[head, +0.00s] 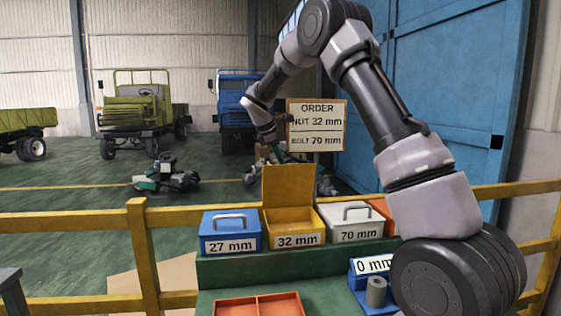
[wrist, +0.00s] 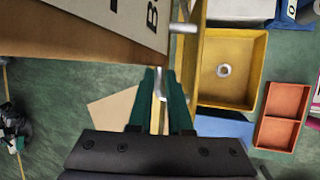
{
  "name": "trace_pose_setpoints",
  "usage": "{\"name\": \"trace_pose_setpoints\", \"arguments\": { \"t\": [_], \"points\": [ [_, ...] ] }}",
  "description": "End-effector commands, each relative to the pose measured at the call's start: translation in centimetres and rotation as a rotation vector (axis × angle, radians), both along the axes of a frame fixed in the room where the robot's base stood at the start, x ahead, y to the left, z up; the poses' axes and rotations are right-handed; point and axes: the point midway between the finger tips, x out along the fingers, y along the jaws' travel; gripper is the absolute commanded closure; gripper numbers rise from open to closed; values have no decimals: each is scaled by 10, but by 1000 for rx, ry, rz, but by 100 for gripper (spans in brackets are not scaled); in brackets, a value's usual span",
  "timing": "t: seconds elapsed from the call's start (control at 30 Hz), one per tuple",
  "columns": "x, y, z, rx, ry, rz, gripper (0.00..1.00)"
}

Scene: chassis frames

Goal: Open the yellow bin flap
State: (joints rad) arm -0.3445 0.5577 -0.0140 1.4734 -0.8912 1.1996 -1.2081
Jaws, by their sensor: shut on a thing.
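The yellow bin (head: 295,240), labelled 32 mm, stands in the row of bins. Its flap (head: 288,186) stands upright at the bin's back edge, so the bin is open. In the wrist view the open yellow bin (wrist: 250,88) has one metal nut (wrist: 224,71) inside, and the flap (wrist: 190,70) shows nearly edge-on. My gripper (wrist: 161,76) is behind the flap, its green fingers shut on the flap's metal handle (wrist: 183,28). In the head view the fingertips are largely hidden behind the flap.
A blue 27 mm bin (head: 230,238) and a white 70 mm bin (head: 350,228) flank the yellow bin, both closed. An order sign (head: 316,125) stands close behind my gripper. A red two-compartment tray (head: 232,307) lies in front. A yellow railing (head: 80,224) runs behind the bins.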

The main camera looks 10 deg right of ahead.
Motion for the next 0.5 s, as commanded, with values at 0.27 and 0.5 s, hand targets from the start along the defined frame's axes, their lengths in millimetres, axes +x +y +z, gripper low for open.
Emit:
{"name": "trace_pose_setpoints", "arguments": {
  "t": [0.27,0.5],
  "points": [
    [0,0,1,1,-2,1,53],
    [0,0,1,0,-1,0,53]
  ]
}}
